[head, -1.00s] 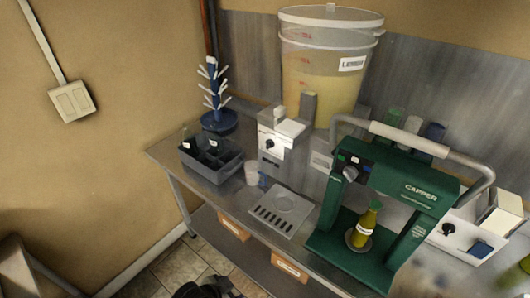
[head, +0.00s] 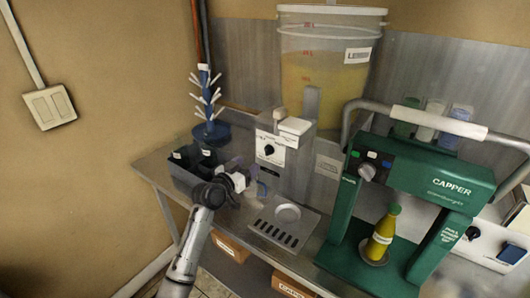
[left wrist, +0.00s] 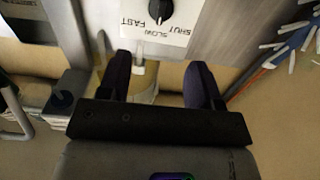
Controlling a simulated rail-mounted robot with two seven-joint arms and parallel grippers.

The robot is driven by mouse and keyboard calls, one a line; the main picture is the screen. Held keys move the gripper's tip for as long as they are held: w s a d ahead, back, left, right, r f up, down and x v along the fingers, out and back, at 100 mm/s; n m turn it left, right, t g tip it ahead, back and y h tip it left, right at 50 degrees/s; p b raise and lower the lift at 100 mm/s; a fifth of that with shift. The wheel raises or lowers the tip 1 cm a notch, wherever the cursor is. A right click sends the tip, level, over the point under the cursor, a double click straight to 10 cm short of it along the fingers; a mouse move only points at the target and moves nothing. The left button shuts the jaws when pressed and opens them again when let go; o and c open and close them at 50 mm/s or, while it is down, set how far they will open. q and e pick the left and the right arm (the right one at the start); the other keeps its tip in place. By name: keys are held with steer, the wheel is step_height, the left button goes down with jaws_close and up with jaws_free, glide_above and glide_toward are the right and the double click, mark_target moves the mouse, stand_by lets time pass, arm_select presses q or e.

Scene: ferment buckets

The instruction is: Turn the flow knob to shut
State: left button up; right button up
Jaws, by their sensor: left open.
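The flow knob (head: 269,150) is a round black dial on a white plate on the front of the filler under the big bucket (head: 325,70). In the left wrist view the knob (left wrist: 160,10) is at the top edge, partly cut off, with SLOW, FAST and SHUT printed upside down around it. Its white mark points down in that view, roughly toward SLOW; the exact setting is hard to tell. My left gripper (head: 242,180) is below and left of the knob, apart from it. Its two fingers (left wrist: 160,75) are open with no object held. My right gripper is out of view.
A grey bottle crate (head: 188,178) and a blue drying tree (head: 208,105) stand left of the filler. A drip tray (head: 285,222) lies below it. The green capper (head: 440,180), with a yellow bottle (head: 383,232) in it, stands at right.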

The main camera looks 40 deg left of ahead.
mark_target(266, 150)
arm_select(q)
steer(key=w, duration=0.8)
steer(key=shift+w+a+p, duration=0.15)
steer(key=shift+a+p, duration=0.05)
steer(key=shift+p, duration=0.1)
steer(key=shift+w, duration=1.2)
steer(key=c, duration=0.8)
steer(key=shift+c, duration=0.2)
